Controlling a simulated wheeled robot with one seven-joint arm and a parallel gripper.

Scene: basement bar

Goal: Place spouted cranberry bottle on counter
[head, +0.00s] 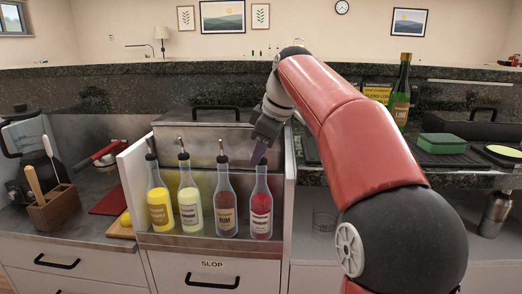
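The cranberry bottle (261,213), clear with red liquid and a pale label, stands upright at the right end of a row of bottles in the metal speed rail (205,244). My gripper (260,157) is right above it, pointing down at its neck. The gripper hides the bottle's top and spout. I cannot tell whether the fingers touch it or are open or shut. The dark granite counter (455,181) shows on the right, and a steel counter (88,226) on the left.
Beside it stand a rum bottle (226,212), a pale yellow bottle (189,205) and a yellow bottle (159,205), all spouted. A green bottle (400,98), a green sponge (441,143) and a dark mat stand right. A wooden holder (54,208) is left.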

